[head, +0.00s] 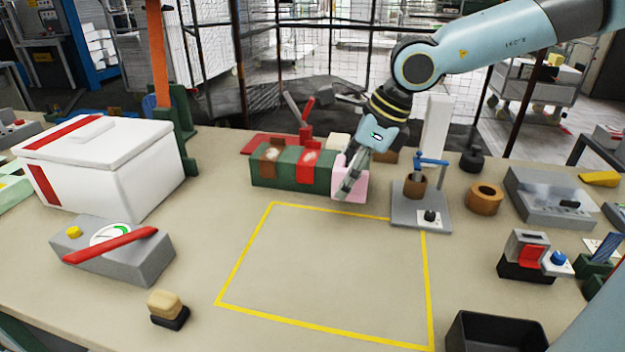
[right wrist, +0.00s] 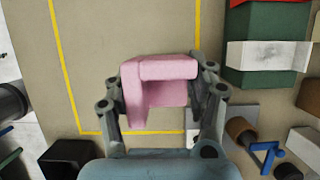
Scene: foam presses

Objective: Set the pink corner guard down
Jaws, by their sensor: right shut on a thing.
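The pink corner guard (head: 352,187) is in my right gripper (head: 347,188), at the right end of the green block (head: 262,178) in the head view. In the right wrist view the L-shaped guard (right wrist: 160,68) sits between the two fingers of the right gripper (right wrist: 158,88), which is shut on it. I cannot tell whether the guard touches the table or the green block. The gripper's near finger covers part of it in the head view. My left gripper is not in view.
A yellow outline (head: 250,237) marks an empty area in front of the guard. A small grey press (head: 408,210) stands close on the right, with a brown ring (head: 485,199) beyond it. A white box (head: 150,170) stands at left. A black bin (head: 460,345) is at front right.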

